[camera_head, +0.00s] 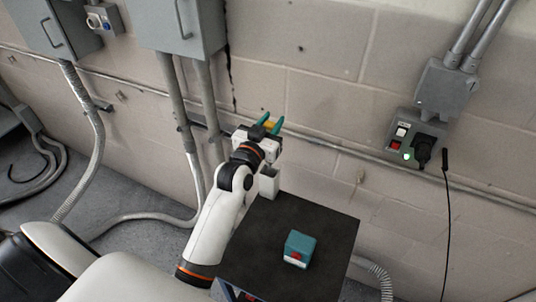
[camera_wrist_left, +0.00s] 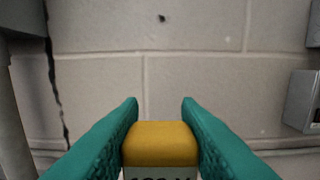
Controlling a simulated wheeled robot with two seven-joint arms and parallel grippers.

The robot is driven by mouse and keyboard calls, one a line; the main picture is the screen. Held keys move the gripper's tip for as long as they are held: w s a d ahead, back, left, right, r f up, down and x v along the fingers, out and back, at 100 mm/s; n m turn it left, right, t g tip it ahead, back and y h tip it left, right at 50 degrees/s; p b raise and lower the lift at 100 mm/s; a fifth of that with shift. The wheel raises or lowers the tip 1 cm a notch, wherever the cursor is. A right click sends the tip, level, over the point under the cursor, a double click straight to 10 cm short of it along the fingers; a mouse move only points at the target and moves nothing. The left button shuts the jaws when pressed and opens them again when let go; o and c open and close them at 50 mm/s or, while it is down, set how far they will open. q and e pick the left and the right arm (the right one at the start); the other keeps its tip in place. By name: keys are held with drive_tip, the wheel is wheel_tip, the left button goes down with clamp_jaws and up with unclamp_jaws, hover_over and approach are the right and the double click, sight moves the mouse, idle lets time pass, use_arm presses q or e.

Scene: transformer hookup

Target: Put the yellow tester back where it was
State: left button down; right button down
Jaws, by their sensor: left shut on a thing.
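The yellow tester (camera_wrist_left: 160,142) sits between the two green fingers of my left gripper (camera_wrist_left: 160,130) in the left wrist view. It has a yellow top and a pale face with dark characters, cut off by the lower edge. In the head view, my left gripper (camera_head: 270,124) is held up near the block wall, beyond the far left corner of the black-topped stand, with a bit of the yellow tester (camera_head: 269,125) showing between its fingers. My right gripper is in neither view.
A teal box with a red part (camera_head: 300,247) sits on the black stand top (camera_head: 262,225). A wall switch box (camera_head: 410,146) with a green light and a black plug is at the right. Grey cabinets (camera_head: 182,25) and conduits (camera_head: 90,130) are at the left.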

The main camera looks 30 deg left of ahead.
use_arm(q)
wheel_tip(320, 180, down, 6)
drive_tip(key=shift+r, duration=0.15)
wheel_tip(320, 180, down, 4)
drive_tip(key=shift+f+p, duration=0.25)
drive_tip(key=shift+p, duration=0.1)
drive_tip(key=shift+f, duration=0.2)
drive_tip(key=c, duration=1.5)
unclamp_jaws()
drive_tip(key=shift+f, duration=0.15)
drive_tip(key=o, duration=0.4)
drive_tip(key=shift+o, duration=0.2)
